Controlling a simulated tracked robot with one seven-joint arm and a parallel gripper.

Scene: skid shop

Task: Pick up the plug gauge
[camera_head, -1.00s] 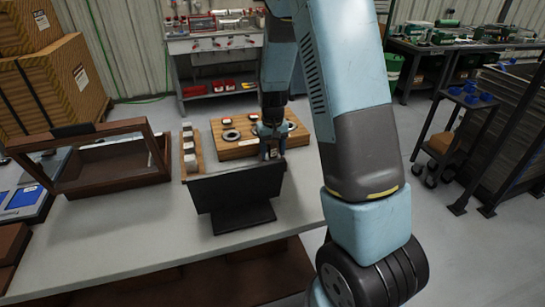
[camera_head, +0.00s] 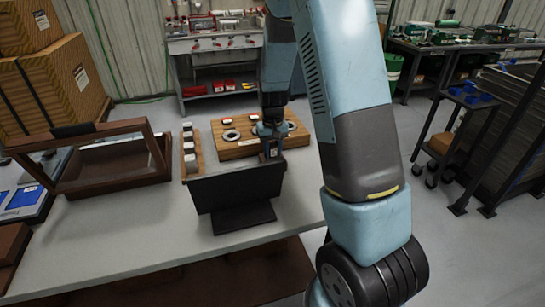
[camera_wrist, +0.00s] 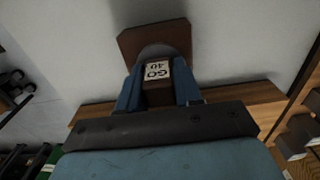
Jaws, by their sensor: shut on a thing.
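The plug gauge (camera_wrist: 157,72) carries a white label reading "GO 40" in the wrist view. My gripper (camera_wrist: 158,88) is shut on it, with one blue finger on each side. A grey rounded part and a brown piece show beyond the fingertips; I cannot tell how they join the gauge. In the head view my gripper (camera_head: 272,148) is at the front edge of the wooden gauge board, behind a black panel. The gauge is too small and covered there to make out clearly.
The wooden board (camera_head: 232,152) holds several rings. A narrow block rack (camera_head: 190,152) stands to its left. The black panel on a stand (camera_head: 238,190) is in front. A wood-framed case (camera_head: 110,175) stands open at left. The front of the table (camera_head: 160,235) is clear.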

